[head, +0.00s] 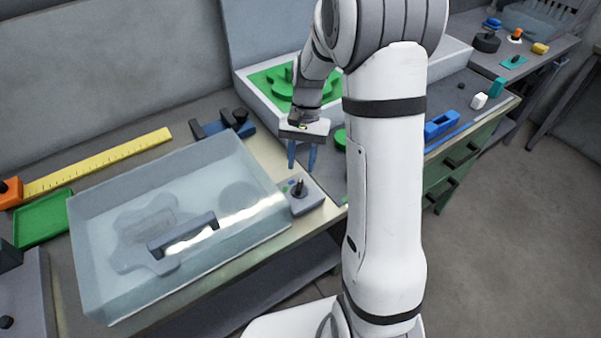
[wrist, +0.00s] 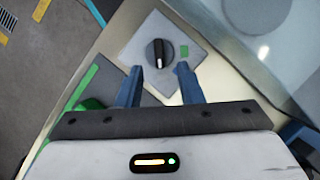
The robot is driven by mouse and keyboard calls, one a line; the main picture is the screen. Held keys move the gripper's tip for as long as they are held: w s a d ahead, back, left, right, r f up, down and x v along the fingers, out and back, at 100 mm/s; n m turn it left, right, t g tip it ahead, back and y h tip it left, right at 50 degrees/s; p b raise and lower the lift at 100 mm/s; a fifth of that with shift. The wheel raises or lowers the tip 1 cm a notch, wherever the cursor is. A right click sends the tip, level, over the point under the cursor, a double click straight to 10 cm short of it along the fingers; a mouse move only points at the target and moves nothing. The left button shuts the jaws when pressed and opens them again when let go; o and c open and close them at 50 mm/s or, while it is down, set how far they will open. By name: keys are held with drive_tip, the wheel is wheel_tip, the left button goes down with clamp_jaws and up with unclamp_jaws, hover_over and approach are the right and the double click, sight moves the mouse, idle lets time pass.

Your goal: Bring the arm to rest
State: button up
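My gripper (head: 302,158) hangs with its two blue fingers pointing down over the front part of the bench. In the wrist view my gripper (wrist: 160,85) has its fingers apart with nothing between them. A small grey box with a black knob (head: 299,188) sits just below and in front of the fingers. The same knob (wrist: 159,53) shows just beyond the fingertips in the wrist view, and I cannot tell whether they touch its box. My white arm stands upright in the middle of the head view and hides part of the bench behind it.
A clear-lidded case (head: 110,215) with a dark handle lies left of the gripper. A white machine with a green reel (head: 275,82) stands behind. A yellow ruler (head: 100,160) and green tray (head: 42,218) lie at left. A blue block (head: 441,125) lies right of my arm.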

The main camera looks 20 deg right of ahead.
drive_tip(key=v, duration=0.2)
drive_tip(key=shift+w+d+r, duration=0.1)
drive_tip(key=shift+w+r, duration=0.05)
drive_tip(key=shift+r, duration=0.15)
drive_tip(key=s+r+n+t+h, duration=0.1)
drive_tip(key=s+r+n+t, duration=0.1)
drive_tip(key=s, duration=0.6)
drive_tip(key=s+r+n+t+h, duration=0.1)
drive_tip(key=s+r+n+t, duration=0.2)
drive_tip(key=s+r, duration=0.4)
drive_tip(key=shift+s+a+r+n+t, duration=0.15)
drive_tip(key=shift+s+a+n+t, duration=0.25)
drive_tip(key=shift+s+t, duration=0.7)
drive_tip(key=shift+s, duration=0.2)
